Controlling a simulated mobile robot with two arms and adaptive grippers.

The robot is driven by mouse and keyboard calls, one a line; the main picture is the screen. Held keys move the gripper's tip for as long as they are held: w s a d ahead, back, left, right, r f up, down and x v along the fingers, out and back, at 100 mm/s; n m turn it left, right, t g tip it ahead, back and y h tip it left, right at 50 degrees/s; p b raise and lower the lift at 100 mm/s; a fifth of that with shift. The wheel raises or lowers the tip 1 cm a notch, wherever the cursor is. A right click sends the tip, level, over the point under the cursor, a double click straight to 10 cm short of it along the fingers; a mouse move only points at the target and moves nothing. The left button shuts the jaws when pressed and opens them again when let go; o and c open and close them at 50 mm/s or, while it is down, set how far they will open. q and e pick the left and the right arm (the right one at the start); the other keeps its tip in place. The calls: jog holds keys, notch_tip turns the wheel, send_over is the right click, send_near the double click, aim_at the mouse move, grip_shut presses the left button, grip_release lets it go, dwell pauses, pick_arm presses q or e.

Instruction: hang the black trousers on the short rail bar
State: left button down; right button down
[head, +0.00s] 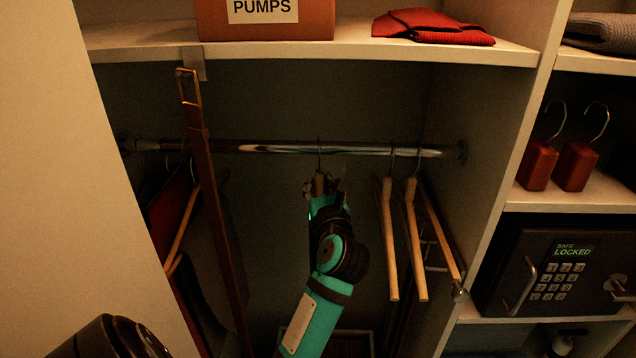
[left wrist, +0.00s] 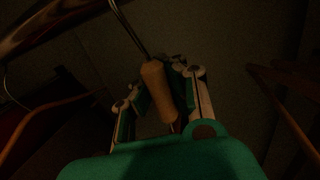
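The short rail bar (head: 345,150) is a shiny metal rod running across the closet under the shelf. My left gripper (head: 320,187) is at a hanger in the middle of the bar. The hanger's hook (head: 319,147) reaches up to the bar. In the left wrist view, its pale wooden body (left wrist: 157,90) stands between the fingers of my left gripper (left wrist: 160,98), which look closed on it. I cannot make out the black trousers for certain; my arm and deep shadow hide what is below the hanger. My right gripper is not in view.
Wooden hangers (head: 389,240) hang close on the right. Dark clothes and a brown belt (head: 208,170) hang on the left. The shelf above holds a PUMPS box (head: 265,28) and red cloth (head: 430,27). A safe (head: 550,270) stands at right.

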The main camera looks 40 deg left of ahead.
pick_arm(q)
jog(key=shift+f, duration=0.3)
dwell(0.5)
jog(key=c, duration=1.4)
grip_release()
jog(key=shift+s+d, duration=0.1)
jog(key=shift+f, duration=0.1)
jog(key=v, duration=0.7)
jog(key=shift+s+d, duration=0.15)
